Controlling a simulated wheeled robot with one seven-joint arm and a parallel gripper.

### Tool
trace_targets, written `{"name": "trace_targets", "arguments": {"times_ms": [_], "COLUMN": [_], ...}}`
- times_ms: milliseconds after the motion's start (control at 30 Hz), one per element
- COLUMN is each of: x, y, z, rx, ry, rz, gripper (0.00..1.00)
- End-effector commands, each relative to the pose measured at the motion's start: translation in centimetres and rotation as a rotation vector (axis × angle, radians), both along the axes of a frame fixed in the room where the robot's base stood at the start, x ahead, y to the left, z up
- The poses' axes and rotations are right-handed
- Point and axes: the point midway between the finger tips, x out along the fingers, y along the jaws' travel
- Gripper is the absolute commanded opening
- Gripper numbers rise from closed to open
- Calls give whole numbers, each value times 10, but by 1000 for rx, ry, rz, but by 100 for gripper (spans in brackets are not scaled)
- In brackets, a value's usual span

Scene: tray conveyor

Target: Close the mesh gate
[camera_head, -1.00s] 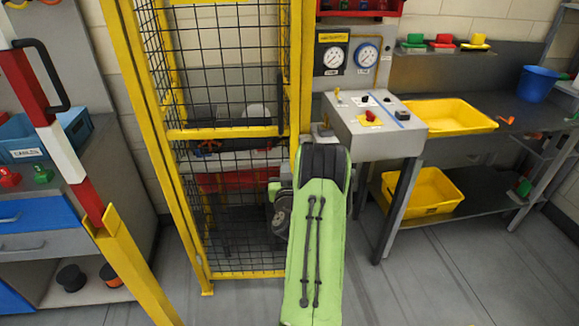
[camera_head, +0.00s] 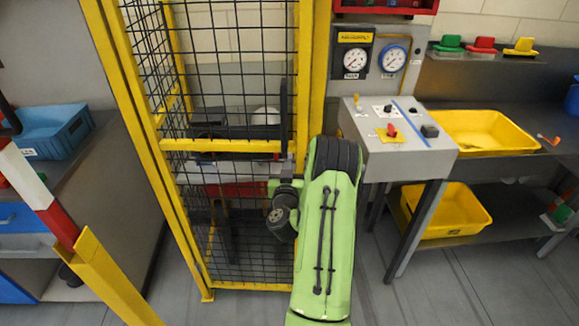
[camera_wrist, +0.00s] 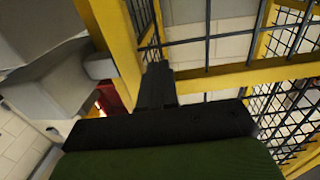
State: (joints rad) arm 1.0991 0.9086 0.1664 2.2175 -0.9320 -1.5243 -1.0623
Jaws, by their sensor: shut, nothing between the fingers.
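The mesh gate (camera_head: 235,146) is a yellow frame filled with black wire mesh, in the middle of the head view. Its right edge appears close to the yellow post (camera_head: 318,75); I cannot tell whether a small gap remains. A dark upright handle (camera_head: 283,115) shows near that edge. My gripper (camera_head: 287,168) is at the gate's right side, below the handle, partly hidden by my green arm. In the wrist view my gripper (camera_wrist: 156,75) shows as shut dark fingers beside a yellow post (camera_wrist: 112,45) and the mesh. Contact cannot be told.
A grey control box (camera_head: 395,150) stands just right of my arm, with gauges (camera_head: 370,60) above. Yellow bins (camera_head: 447,208) sit on the bench at right. A red-white barrier arm (camera_head: 45,200) rests on a yellow post at left. Bare floor shows in front.

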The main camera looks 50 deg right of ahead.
Motion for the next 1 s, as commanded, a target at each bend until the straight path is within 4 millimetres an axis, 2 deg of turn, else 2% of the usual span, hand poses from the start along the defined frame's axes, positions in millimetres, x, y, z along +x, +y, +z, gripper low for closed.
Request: {"name": "trace_targets", "arguments": {"times_ms": [167,400,533,1000], "x": [2,25,33,34], "y": [-3,-35,-46,-49], "z": [1,6,4,4], "rx": [-2,-6,-4,-9], "ry": [-2,-9,-3,-6], "rz": [6,99,133,139], "gripper": [0,0,0,0]}}
